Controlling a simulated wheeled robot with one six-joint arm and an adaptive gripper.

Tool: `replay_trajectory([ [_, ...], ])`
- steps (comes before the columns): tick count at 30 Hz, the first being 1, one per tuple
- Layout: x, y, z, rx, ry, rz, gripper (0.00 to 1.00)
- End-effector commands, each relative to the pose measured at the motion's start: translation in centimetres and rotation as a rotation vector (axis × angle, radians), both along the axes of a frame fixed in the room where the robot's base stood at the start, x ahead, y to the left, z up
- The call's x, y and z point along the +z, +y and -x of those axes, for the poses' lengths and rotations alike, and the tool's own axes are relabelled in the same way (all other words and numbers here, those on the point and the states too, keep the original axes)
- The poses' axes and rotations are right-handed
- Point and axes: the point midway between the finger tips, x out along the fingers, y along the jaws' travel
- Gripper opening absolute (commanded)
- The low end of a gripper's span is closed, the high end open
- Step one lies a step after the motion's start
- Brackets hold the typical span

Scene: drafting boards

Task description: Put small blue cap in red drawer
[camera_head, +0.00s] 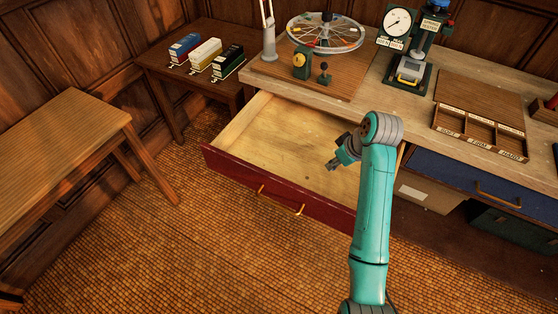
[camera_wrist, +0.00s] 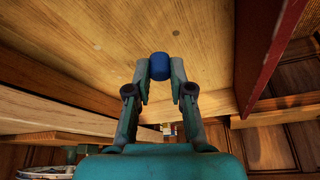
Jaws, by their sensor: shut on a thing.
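The small blue cap (camera_wrist: 159,66) is held between the two fingertips of my gripper (camera_wrist: 159,82) in the wrist view. In the head view my gripper (camera_head: 333,164) is over the right part of the open red drawer, and I cannot make out the cap there. How high the cap is above the floor is unclear.
The desk top (camera_head: 362,97) lies behind the drawer, with a spoked wheel (camera_head: 325,32), a dial gauge device (camera_head: 398,22) and a labelled divided tray (camera_head: 480,128). A closed blue drawer (camera_head: 470,180) is at the right. A side table (camera_head: 180,85) holds three boxes. A wooden bench (camera_head: 60,140) stands left.

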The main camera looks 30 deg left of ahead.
Motion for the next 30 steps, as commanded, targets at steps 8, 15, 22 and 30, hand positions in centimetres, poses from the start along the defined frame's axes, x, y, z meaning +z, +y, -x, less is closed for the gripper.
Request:
replay_trajectory([
  [8,-0.7,-0.8,-0.1,-0.105,0.012,-0.006,0.08],
  [15,-4.5,-0.8,0.0,-0.108,0.016,-0.005,0.08],
  [22,-6.7,-0.8,-0.1,-0.107,0.013,-0.006,0.08],
  [30,-9.6,-0.8,0.0,-0.107,0.015,-0.005,0.08],
])
